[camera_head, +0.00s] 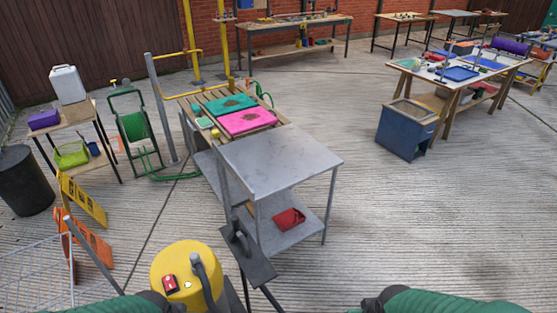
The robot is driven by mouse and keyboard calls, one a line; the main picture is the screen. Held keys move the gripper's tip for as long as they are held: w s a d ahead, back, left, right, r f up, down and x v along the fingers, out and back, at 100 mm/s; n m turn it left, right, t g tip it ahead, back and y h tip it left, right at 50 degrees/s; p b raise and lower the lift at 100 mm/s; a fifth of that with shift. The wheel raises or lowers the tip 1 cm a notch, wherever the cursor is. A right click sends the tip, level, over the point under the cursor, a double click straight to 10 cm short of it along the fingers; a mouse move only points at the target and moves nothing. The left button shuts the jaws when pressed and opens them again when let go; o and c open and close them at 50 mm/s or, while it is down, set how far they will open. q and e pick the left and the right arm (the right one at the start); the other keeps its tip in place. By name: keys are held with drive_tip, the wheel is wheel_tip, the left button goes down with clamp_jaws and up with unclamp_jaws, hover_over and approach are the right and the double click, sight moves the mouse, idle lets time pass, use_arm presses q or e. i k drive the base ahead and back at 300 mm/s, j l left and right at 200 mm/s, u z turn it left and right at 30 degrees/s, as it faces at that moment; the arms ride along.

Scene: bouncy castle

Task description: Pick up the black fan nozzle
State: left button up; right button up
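A dark flat piece with an upright neck (262,269) stands in front of the metal table, right of a yellow drum. It may be the black fan nozzle, but I cannot tell for sure. A thin dark leg or tube runs down from it to the bottom edge. The yellow drum (165,262) has a grey hose on its top and a red item beside the hose. Green parts of my two arms show at the bottom left and bottom right edges. Neither of my grippers is in view.
A grey metal table (280,160) with a red item (289,218) on its lower shelf stands just ahead. Orange barriers (92,244), a yellow sign (82,200) and a wire cage (40,275) are at left. The concrete floor at right is clear.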

sight(236, 232)
drive_tip(key=i+l, duration=0.55)
drive_tip(key=l, duration=0.25)
drive_tip(key=i+l, duration=0.1)
drive_tip(key=i, duration=1.05)
drive_tip(key=j+u, duration=0.05)
